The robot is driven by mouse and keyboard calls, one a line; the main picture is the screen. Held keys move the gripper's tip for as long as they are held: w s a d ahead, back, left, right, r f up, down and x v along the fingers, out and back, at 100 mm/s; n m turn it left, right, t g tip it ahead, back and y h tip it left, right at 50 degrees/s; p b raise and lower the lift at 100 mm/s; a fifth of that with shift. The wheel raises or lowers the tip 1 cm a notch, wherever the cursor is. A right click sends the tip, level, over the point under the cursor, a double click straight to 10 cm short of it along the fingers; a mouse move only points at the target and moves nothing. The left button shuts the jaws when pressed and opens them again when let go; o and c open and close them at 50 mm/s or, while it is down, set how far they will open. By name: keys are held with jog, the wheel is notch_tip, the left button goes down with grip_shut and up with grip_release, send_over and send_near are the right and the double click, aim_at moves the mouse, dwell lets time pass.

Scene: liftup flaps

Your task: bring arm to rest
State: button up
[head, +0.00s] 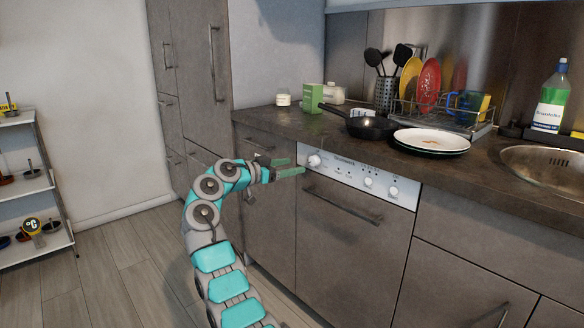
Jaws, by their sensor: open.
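My gripper (290,168) is open, with its two greenish fingers spread apart and nothing visible between them. It is at the left end of the dishwasher's white control panel (345,177), close to the round knob (314,161). I cannot tell whether a finger touches the panel. My teal and grey arm rises from the bottom of the view and bends right toward the dishwasher front (340,255). The dishwasher door is shut, with a dark bar handle (340,205).
The counter (270,118) holds a pan (370,127), white plates (432,141), a green box (313,98) and a dish rack (440,112). A sink (545,165) is at right. Tall cabinets (195,70) stand behind my arm. Left floor (125,260) is clear beside a shelf (25,185).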

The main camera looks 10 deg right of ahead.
jog(key=d+r+n+g+y, duration=0.2)
jog(key=d+r+n+y, duration=0.15)
jog(key=d+n, duration=0.3)
jog(key=s+d+f+n+g+y, duration=0.1)
jog(key=s+d+f+n+y, duration=0.15)
jog(key=s, duration=0.55)
jog(key=s+d+f+n+g+y, duration=0.1)
jog(key=s+d+f+g, duration=0.15)
jog(key=s, duration=0.55)
jog(key=s+a+f+g+y, duration=0.1)
jog(key=s+f, duration=0.4)
jog(key=s, duration=1.1)
jog(key=s+a+f+n+g+y, duration=0.1)
jog(key=s+f, duration=0.4)
jog(key=s, duration=1.1)
jog(key=s+a+f+n+g+y, duration=0.1)
jog(key=s+f+y, duration=0.4)
jog(key=s, duration=1.1)
jog(key=shift+s+a+g, duration=0.3)
jog(key=shift+a+g, duration=0.6)
jog(key=shift+g, duration=0.35)
